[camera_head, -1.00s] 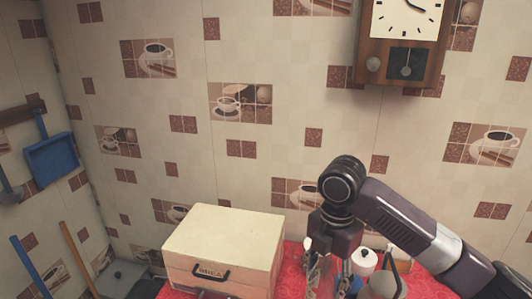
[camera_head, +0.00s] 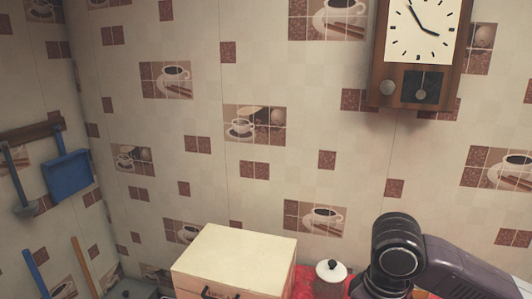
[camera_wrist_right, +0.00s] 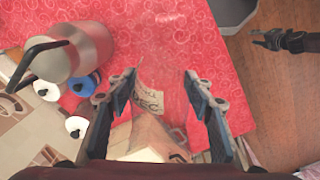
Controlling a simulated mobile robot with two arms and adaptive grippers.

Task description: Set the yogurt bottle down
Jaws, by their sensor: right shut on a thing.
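In the right wrist view my right gripper (camera_wrist_right: 165,97) is shut on a clear, see-through bottle (camera_wrist_right: 160,85), the yogurt bottle. It is hard to make out against the red cloth; tan and lettered shapes show in or through it. I cannot tell whether its base touches the counter. In the head view the right arm's wrist is at the lower right, and its fingers and the bottle are below the frame. My left gripper (camera_wrist_right: 268,40) shows at the upper right of the right wrist view, over the wooden floor; its jaw opening is unclear.
The red oilcloth counter (camera_wrist_right: 215,55) is bare above the bottle in the right wrist view. A metal kettle (camera_wrist_right: 85,50) and several lidded jars (camera_wrist_right: 75,126) stand at left. A cream bread box (camera_head: 235,255) stands left of my right arm. A grey bin (camera_wrist_right: 238,12) is beyond the counter.

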